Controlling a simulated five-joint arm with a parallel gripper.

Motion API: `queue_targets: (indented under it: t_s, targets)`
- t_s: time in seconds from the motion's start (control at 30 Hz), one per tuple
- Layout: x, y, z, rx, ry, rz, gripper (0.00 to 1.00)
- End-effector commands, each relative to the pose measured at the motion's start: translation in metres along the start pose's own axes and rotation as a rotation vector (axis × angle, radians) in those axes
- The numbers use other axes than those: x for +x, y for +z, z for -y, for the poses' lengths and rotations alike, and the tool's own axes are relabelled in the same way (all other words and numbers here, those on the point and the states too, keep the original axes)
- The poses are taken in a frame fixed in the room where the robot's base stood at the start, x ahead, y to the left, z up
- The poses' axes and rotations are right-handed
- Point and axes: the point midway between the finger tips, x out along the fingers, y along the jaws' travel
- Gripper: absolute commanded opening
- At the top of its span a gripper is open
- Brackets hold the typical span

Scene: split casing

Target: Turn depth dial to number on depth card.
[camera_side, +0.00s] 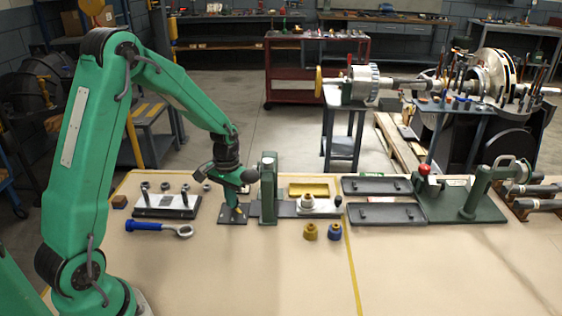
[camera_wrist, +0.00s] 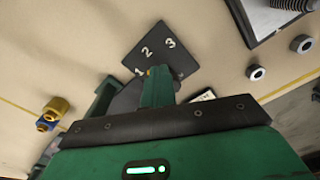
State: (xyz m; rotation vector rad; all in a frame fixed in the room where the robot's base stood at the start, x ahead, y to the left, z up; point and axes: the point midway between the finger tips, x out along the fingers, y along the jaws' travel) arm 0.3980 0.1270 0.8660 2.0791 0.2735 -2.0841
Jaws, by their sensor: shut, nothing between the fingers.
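The dial plate (camera_wrist: 172,55) is dark, with white numbers 1, 2 and 3 along its edge in the wrist view; it lies flat on the bench in the side view (camera_side: 232,219). A small yellow part, perhaps the pointer, shows near the 1, mostly hidden by my fingers. My gripper (camera_wrist: 158,74) is shut and empty, its tips over the dial's middle; in the side view it points down at the dial (camera_side: 232,205). I cannot tell whether it touches. A white card (camera_wrist: 204,96) with dark marks, possibly the depth card, is partly hidden behind my gripper; its number is unreadable.
A green upright post (camera_side: 268,188) stands close right of my gripper. Yellow (camera_side: 310,232) and blue (camera_side: 335,232) knobs stand right. The front bench is clear.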

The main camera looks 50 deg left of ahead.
Motion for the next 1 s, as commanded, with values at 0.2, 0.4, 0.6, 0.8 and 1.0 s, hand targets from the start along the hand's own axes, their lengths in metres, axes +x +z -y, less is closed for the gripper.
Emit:
queue_targets:
  t_s: [0.2, 0.4, 0.6, 0.8, 1.0]
  targets:
    - [-0.0003, -0.0011, 0.0036, -0.002, 0.000, -0.008, 0.00]
    - [-0.0007, -0.0006, 0.0078, -0.001, -0.001, -0.008, 0.00]
    - [-0.0009, -0.0004, 0.0096, 0.000, -0.001, -0.008, 0.00]
    - [-0.0009, 0.0037, 0.0094, 0.000, 0.000, -0.007, 0.00]
    - [-0.0005, 0.0082, 0.0095, 0.000, 0.000, -0.005, 0.00]
